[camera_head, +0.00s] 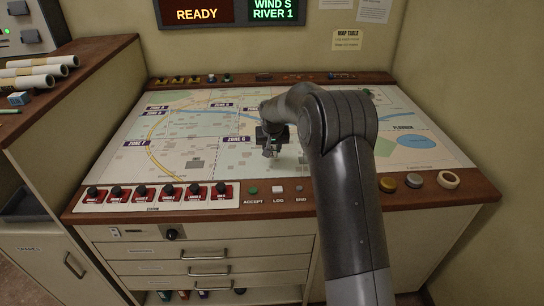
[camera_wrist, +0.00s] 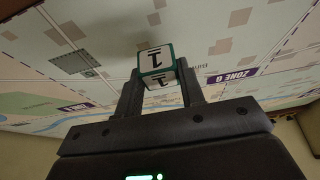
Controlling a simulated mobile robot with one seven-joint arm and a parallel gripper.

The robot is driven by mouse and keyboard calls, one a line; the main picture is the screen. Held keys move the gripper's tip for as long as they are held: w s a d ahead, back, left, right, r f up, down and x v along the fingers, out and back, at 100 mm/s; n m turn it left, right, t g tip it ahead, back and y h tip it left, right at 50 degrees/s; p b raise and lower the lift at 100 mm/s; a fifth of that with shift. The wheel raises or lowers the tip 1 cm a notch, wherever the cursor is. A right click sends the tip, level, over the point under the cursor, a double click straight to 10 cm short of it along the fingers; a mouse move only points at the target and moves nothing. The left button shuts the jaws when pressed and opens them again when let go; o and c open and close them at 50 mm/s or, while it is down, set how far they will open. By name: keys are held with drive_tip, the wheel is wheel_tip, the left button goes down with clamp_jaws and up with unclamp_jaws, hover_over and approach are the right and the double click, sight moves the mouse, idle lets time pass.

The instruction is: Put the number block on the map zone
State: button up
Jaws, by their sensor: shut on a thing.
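In the head view my gripper (camera_head: 271,152) is over the map (camera_head: 215,125), close to the ZONE G label (camera_head: 237,139). The block is too small to make out clearly there. I cannot tell how high it is above the map. In the wrist view the ZONE G label (camera_wrist: 231,75) is to the right of the block.
Red-based switches (camera_head: 143,195) line the front left edge. ACCEPT, LOG and END buttons (camera_head: 277,189) are at the front middle. A tape roll (camera_head: 448,179) and round knobs (camera_head: 387,184) sit at the front right. Paper rolls (camera_head: 35,72) lie on the left cabinet. The map around the gripper is clear.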

sight(272, 156)
drive_tip(key=shift+f, duration=1.95)
drive_tip(key=o, duration=1)
drive_tip(key=shift+f, duration=0.1)
drive_tip(key=shift+c, duration=0.2)
